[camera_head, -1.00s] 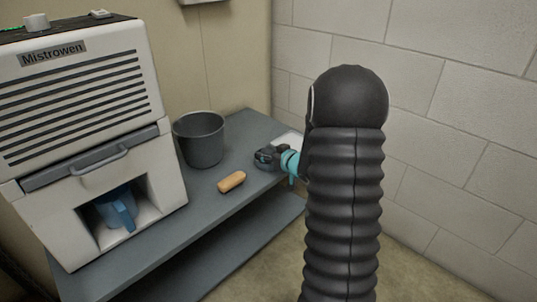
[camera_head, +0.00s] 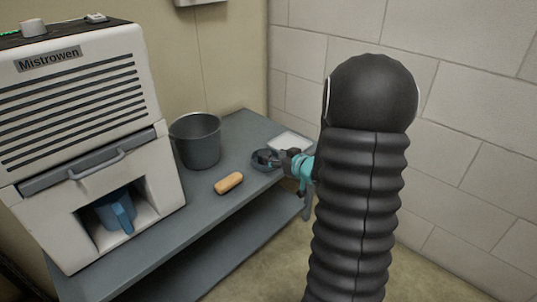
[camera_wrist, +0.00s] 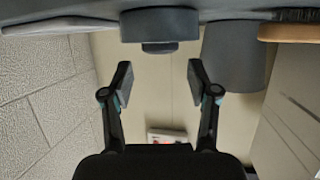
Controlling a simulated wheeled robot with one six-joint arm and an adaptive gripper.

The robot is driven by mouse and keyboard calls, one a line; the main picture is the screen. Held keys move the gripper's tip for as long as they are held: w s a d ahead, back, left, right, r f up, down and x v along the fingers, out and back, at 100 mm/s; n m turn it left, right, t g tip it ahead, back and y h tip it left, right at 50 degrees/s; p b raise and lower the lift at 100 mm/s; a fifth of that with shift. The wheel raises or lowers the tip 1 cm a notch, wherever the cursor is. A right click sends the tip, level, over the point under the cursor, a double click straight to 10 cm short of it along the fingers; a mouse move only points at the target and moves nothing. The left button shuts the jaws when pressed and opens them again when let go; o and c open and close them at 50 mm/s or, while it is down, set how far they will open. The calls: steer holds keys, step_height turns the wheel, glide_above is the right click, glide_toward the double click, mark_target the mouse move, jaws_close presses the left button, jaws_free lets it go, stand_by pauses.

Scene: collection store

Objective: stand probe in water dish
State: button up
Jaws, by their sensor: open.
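A round grey dish (camera_head: 263,161) sits on the bench towards its right end. In the wrist view, which is upside down, the dish (camera_wrist: 136,22) shows at the top centre with a short dark round piece (camera_wrist: 160,47) standing up from it. I cannot tell for certain whether this piece is the probe. My gripper (camera_head: 282,158) is at the right of the dish, its fingers partly hidden against it. In the wrist view my gripper (camera_wrist: 160,82) is open, with nothing between the fingers and the dish apart from them.
A dark grey bucket (camera_head: 197,141) stands behind the dish to the left. A tan brush-like block (camera_head: 229,183) lies in front of it. A white flat tray (camera_head: 291,142) lies behind my gripper. A white Mistrowen cabinet (camera_head: 80,100) holds a blue jug (camera_head: 117,211). A wall bounds the right.

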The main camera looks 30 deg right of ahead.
steer(key=s+a+r+m+g+h, duration=0.1)
steer(key=s+a+r+g+h, duration=0.15)
steer(key=s+r, duration=0.35)
steer(key=s+a+r+m+g+h, duration=0.1)
steer(key=s+a+r+h, duration=0.2)
steer(key=s+r, duration=0.25)
steer(key=s+a+g+y, duration=0.1)
steer(key=s+a+g, duration=0.1)
steer(key=s+a, duration=0.5)
steer(key=s+a+r+g+y, duration=0.1)
steer(key=s+a+g+y, duration=0.1)
steer(key=s+a, duration=0.6)
steer(key=s, duration=0.5)
steer(key=shift+g, duration=0.35)
steer(key=shift+d+p, duration=0.1)
steer(key=shift+p, duration=0.2)
step_height(320, 180, up, 4)
steer(key=p, duration=0.3)
steer(key=shift+f, duration=0.2)
